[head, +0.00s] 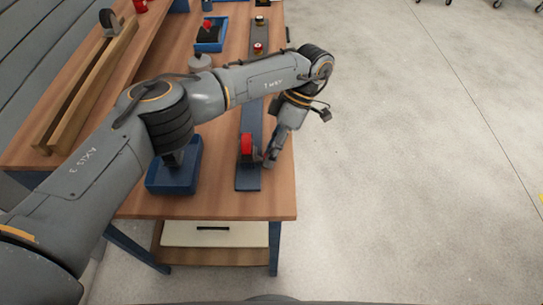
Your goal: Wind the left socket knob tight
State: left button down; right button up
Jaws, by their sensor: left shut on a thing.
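A red knob (246,142) with a dark side stands near the front end of a long blue-grey strip (247,183) on the wooden table. My left arm reaches across from the left and bends down at the table's right edge. My left gripper (268,160) is low at the right side of the red knob, shut on it; the finger contact is small and partly hidden. Two smaller knobs stand farther back on the strip, one red and black (258,48) and one yellowish and dark (259,20). My right gripper is not in view.
A blue tray (160,187) sits left of the strip, partly under my arm. Another blue tray (209,46) holds a red-topped thing behind. A wooden frame (85,85) lies at the left. The floor (420,170) right of the table is clear.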

pick_arm(q)
jog(key=shift+w+g, duration=0.15)
jog(key=shift+g, duration=0.75)
jog(key=c, duration=1.1)
grip_release()
notch_tip(320, 180, up, 10)
jog(key=shift+f, duration=0.1)
